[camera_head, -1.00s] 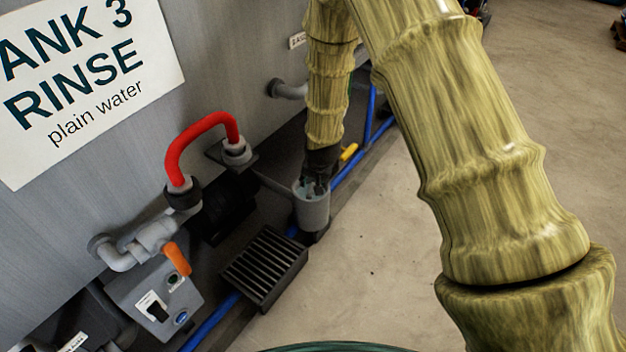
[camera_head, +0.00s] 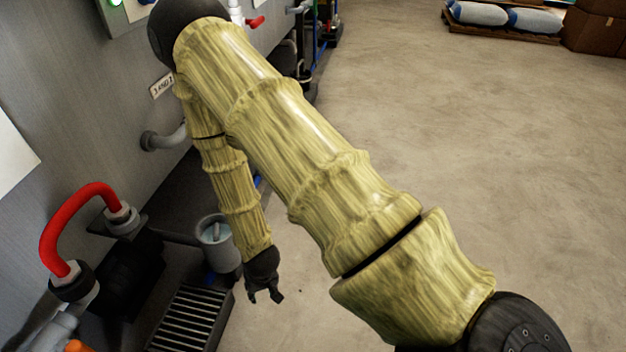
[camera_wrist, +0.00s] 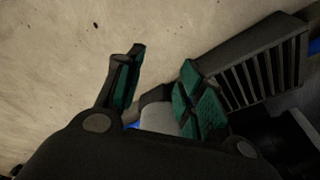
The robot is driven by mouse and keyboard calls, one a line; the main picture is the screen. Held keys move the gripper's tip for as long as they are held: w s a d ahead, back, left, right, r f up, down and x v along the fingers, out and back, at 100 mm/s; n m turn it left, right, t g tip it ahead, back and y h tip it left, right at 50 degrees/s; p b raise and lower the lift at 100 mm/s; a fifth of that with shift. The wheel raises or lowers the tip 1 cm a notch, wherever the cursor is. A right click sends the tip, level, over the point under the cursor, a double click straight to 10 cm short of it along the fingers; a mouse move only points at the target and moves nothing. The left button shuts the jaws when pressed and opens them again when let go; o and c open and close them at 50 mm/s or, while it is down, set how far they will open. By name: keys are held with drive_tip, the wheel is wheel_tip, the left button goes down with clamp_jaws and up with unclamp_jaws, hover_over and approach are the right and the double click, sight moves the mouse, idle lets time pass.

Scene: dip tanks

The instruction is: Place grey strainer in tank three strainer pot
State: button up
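The grey strainer pot (camera_head: 217,252) stands upright below the tank wall, left of my forearm in the head view. Its round mouth is open. A small grey upright piece (camera_head: 214,231) shows inside against a pale blue-grey surface; it may be the strainer's handle, but the rest is hidden inside the pot. My gripper (camera_head: 265,297) hangs beside the pot, to its right and lower in the picture, apart from it. In the wrist view my gripper (camera_wrist: 162,65) has its green-padded fingers spread with nothing held. A pale grey surface, likely the pot (camera_wrist: 160,118), shows behind the fingers.
A dark slatted grate (camera_head: 188,318) lies just left of my gripper and also shows in the wrist view (camera_wrist: 250,80). A red bent pipe (camera_head: 72,218) rises at left. A grey pipe (camera_head: 160,139) juts from the tank wall. Open concrete floor (camera_head: 450,150) lies to the right.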

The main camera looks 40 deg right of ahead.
drive_tip(key=s+f+n+g, duration=0.1)
drive_tip(key=s+f, duration=0.1)
drive_tip(key=s, duration=0.9)
drive_tip(key=s+f+n+g, duration=0.1)
drive_tip(key=s+f+n, duration=0.1)
drive_tip(key=s, duration=1)
drive_tip(key=shift+f+g, duration=0.3)
drive_tip(key=shift+f, duration=0.05)
